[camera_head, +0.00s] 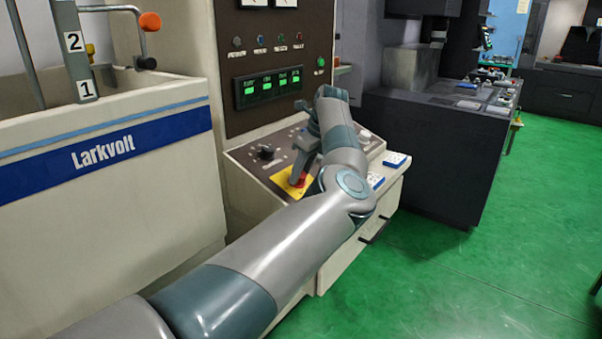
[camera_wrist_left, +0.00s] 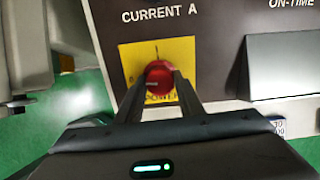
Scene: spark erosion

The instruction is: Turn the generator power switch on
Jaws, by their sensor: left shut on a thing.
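The generator power switch is a red knob (camera_wrist_left: 159,78) on a yellow plate (camera_wrist_left: 186,66) with partly hidden lettering. In the head view the red knob (camera_head: 298,180) and its yellow plate (camera_head: 284,182) lie on the sloped control panel (camera_head: 252,157). My left gripper (camera_head: 299,172) comes down on the knob from above, and in the left wrist view its fingers (camera_wrist_left: 160,84) are shut on the knob's two sides. I cannot tell the knob's exact angle. My right gripper is not in view.
A black dial (camera_head: 265,152) sits on the panel left of my arm. An upright panel with lit green displays (camera_head: 268,87) and a lamp row rises behind. The Larkvolt tank (camera_head: 110,200) stands at left. Green floor (camera_head: 480,270) is clear at right.

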